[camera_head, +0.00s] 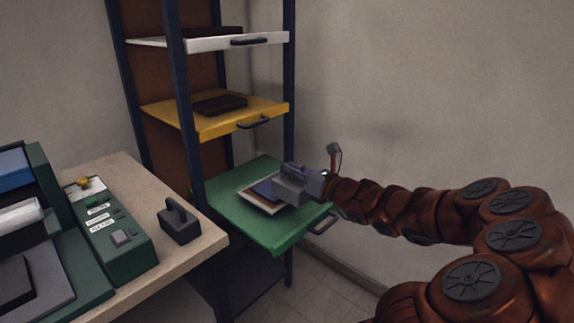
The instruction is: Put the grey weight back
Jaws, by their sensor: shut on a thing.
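The grey weight (180,226), a dark block with a handle on top, stands upright near the right edge of the pale table. My gripper (282,188) is over the green pull-out tray (245,222) of the shelf rack, well right of the weight and apart from it. It is shut at the edge of a flat blue-purple piece (264,188), which lies over a pale-edged flat sheet (258,203) on the tray. The gripper body hides the contact and part of the piece.
Above are a yellow tray (160,115) with a dark block (220,105) and a white tray (200,44). The rack's dark front post (190,150) stands between table and tray. A green control box (112,235) sits left of the weight. Bare tabletop (130,185) lies behind it.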

